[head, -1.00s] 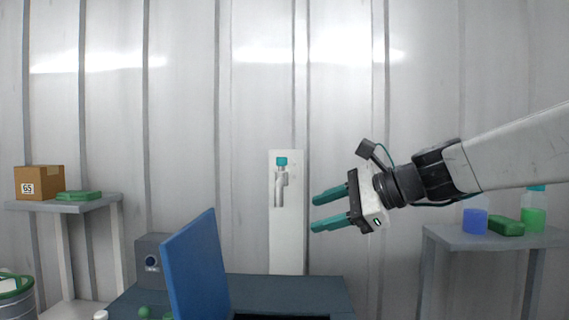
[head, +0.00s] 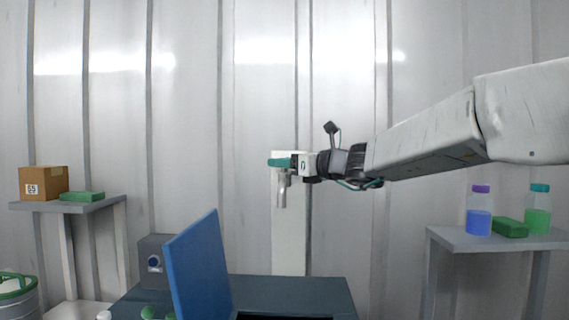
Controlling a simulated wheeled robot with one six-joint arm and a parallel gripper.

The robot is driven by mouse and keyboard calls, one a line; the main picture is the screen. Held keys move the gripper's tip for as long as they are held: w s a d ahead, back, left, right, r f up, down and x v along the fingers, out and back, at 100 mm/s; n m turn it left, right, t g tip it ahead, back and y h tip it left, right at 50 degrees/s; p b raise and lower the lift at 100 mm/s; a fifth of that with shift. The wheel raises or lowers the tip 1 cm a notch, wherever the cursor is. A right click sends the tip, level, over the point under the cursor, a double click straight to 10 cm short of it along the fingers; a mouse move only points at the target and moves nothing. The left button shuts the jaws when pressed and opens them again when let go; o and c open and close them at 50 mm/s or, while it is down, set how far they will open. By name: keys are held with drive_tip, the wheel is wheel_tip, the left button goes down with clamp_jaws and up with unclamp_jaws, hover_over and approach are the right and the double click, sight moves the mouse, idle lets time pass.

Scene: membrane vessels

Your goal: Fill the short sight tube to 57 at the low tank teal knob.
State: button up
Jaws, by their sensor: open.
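A grey tap with a downward spout (head: 281,190) is mounted on a tall white panel (head: 289,240) at the back wall. My gripper (head: 275,162) is at the top of this tap, with its teal fingers level and pointing left. It is open. The fingers overlap the place of the teal knob, and I cannot tell them apart from the knob or see whether they touch it. I cannot make out a sight tube or a tank, nor any level mark.
A blue upright panel (head: 198,265) stands at the front on a dark bench (head: 300,290). A grey box (head: 154,262) is behind it. A left shelf (head: 95,203) bears a cardboard box (head: 44,183). A right shelf (head: 470,240) bears bottles with blue (head: 479,222) and green (head: 537,221) liquid.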

drive_tip(key=shift+a, duration=0.2)
drive_tip(key=c, duration=1)
drive_tip(key=shift+o, duration=0.2)
drive_tip(key=shift+w+n+g, duration=0.1)
drive_tip(key=shift+n+g, duration=0.2)
drive_tip(key=shift+g, duration=0.1)
drive_tip(key=shift+d+n+g+y, duration=0.1)
drive_tip(key=shift+n+g+y, duration=0.75)
drive_tip(key=shift+g, duration=0.25)
drive_tip(key=n+g+y, duration=0.1)
drive_tip(key=n+g, duration=0.1)
drive_tip(key=g, duration=0.1)
drive_tip(key=n+g, duration=0.2)
drive_tip(key=g, duration=0.2)
drive_tip(key=shift+w+f+n+y, duration=0.1)
drive_tip(key=shift+n+y, duration=0.15)
drive_tip(key=shift+y, duration=0.1)
drive_tip(key=n+g, duration=0.2)
drive_tip(key=g, duration=0.2)
drive_tip(key=n+g+h, duration=0.1)
drive_tip(key=n+g, duration=0.2)
drive_tip(key=g, duration=0.1)
drive_tip(key=shift+h, duration=0.3)
drive_tip(key=shift+n+g, duration=0.4)
